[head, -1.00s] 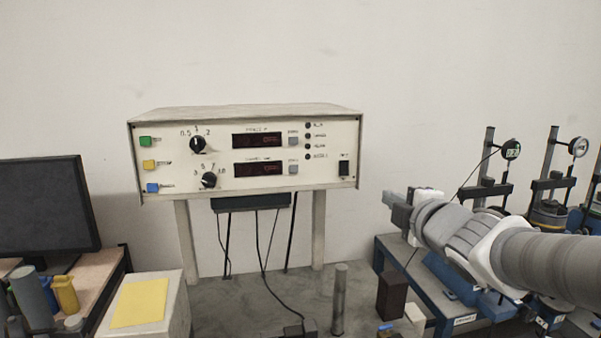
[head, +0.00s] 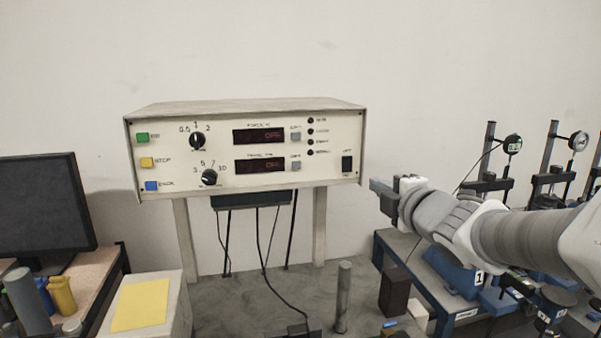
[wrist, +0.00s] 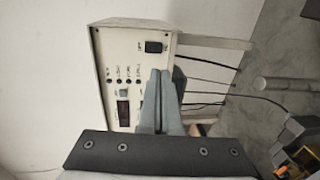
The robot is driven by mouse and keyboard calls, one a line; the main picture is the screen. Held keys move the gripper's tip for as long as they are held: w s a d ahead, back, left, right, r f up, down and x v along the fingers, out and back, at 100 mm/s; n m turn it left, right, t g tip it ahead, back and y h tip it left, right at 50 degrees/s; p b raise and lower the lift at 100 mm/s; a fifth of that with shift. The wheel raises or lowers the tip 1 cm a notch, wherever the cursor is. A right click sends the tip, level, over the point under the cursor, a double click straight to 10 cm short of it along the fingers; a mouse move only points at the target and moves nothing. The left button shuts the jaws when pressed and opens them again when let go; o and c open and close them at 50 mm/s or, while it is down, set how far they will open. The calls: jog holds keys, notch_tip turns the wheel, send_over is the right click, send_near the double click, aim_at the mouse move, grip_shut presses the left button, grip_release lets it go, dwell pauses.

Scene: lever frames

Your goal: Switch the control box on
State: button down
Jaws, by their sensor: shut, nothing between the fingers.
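The control box (head: 270,166) is a cream case on posts against the wall, with coloured buttons, two knobs and two dark red displays. A black rocker switch (head: 347,164) sits at the right end of its front panel. It also shows near the top in the wrist view (wrist: 153,47). The displays seem to read OFF. My gripper (head: 375,185) is just right of the box's lower right corner, pointing left, apart from the switch. In the wrist view, my gripper (wrist: 160,75) has its fingers together with nothing between them, in front of the panel and below the switch.
A monitor (head: 45,205) stands at the left, beside a white block with a yellow note (head: 140,304). A grey metal cylinder (head: 343,297) stands below the box. Dial gauge stands (head: 490,165) and blue equipment fill the right. Cables hang under the box.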

aim_at(348, 171)
jog(key=p+x, duration=0.1)
jog(key=x, duration=1.1)
jog(key=shift+w+a+p, duration=0.1)
jog(key=shift+w+p, duration=0.05)
jog(key=shift+p, duration=0.2)
jog(key=shift+f, duration=0.1)
jog(key=b, duration=0.2)
jog(key=shift+w+f+b, duration=0.15)
jog(key=shift+f+b, duration=0.1)
jog(key=shift+b, duration=0.05)
jog(key=shift+r+p, duration=0.3)
jog(key=shift+r, duration=0.05)
jog(key=shift+f, duration=0.1)
